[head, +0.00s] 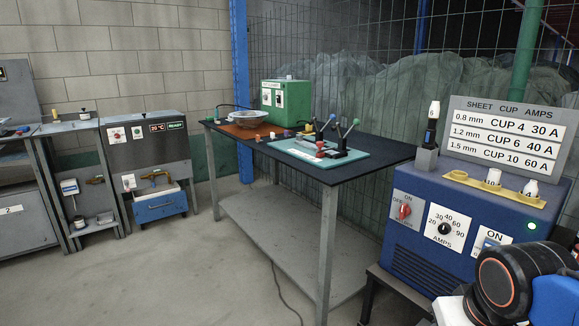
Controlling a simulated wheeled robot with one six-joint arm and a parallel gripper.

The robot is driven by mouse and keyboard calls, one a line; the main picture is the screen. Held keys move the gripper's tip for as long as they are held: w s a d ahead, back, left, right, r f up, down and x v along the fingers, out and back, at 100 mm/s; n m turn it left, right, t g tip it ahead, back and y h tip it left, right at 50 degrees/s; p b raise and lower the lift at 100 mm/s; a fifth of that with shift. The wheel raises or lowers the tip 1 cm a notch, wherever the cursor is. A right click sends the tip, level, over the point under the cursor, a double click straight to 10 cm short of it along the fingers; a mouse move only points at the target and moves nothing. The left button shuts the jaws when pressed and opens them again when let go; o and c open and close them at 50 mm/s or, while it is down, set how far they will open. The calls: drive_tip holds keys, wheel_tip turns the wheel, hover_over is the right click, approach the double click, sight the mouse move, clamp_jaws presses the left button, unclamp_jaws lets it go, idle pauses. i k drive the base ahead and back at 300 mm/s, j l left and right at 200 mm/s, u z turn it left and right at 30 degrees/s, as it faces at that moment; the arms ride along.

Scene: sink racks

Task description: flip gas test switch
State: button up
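A blue welding machine (415,222) stands at the right. Its front has a red rotary switch (405,211) with ON and OFF marks, an AMPS knob (446,229) and, to the right, a small pale switch plate (490,242) marked ON. The lower part of this plate is small and close to my arm, and I cannot read any gas test label on it. A green lamp (531,226) glows at the machine's upper right. Part of my arm shows at the lower right, in front of the machine's lower right side. My gripper's fingers are not in view.
A sign (510,143) and a yellow cup holder (458,178) sit on the machine. Sink units stand at left. The floor (190,270) is clear.

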sight(487, 244)
drive_tip(key=z, duration=0.8)
drive_tip(key=i+l, duration=0.05)
